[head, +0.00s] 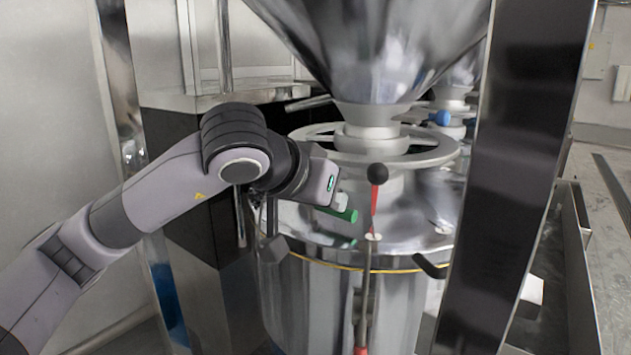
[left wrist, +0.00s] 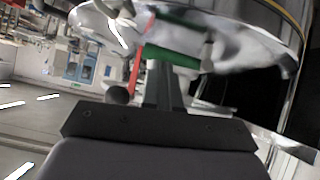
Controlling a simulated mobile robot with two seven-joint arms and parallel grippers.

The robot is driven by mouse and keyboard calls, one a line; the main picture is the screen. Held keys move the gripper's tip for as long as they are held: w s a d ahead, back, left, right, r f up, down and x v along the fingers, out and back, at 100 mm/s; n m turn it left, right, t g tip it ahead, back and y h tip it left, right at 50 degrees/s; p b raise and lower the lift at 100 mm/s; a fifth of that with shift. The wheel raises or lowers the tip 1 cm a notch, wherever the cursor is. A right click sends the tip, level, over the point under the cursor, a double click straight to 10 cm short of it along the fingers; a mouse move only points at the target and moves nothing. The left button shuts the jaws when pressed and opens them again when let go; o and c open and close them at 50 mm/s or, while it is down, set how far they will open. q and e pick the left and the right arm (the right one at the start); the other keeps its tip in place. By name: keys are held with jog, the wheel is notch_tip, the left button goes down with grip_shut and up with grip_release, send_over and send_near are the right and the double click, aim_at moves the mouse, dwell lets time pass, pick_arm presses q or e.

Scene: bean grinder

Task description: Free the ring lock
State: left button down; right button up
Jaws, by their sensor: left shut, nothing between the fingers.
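A steel drum (head: 325,305) stands below the funnel, with a thin gold ring (head: 330,264) around its upper edge. An upright lever with a black ball knob (head: 377,173) and red shaft stands at its front; the knob also shows in the left wrist view (left wrist: 118,95). A green handle (head: 347,215) is over the drum lid and lies just beyond my fingertips in the left wrist view (left wrist: 172,56). My left gripper (left wrist: 163,85) is shut and empty, left of the lever. In the head view its fingers are mostly hidden. My right gripper is not in view.
A steel funnel (head: 375,45) hangs over a grey handwheel (head: 430,155) above the drum. A broad steel post (head: 510,170) stands close on the right. A black hook-shaped handle (head: 431,267) sticks out at the drum's right side.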

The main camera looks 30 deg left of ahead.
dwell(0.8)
pick_arm(q)
jog(key=shift+r, duration=0.25)
jog(key=w+d+r+p+v, duration=0.1)
jog(key=r+p+v, duration=0.1)
jog(key=v, duration=1)
jog(key=shift+r, duration=0.15)
jog(key=shift+s+a, duration=0.15)
jog(key=shift+s, duration=0.05)
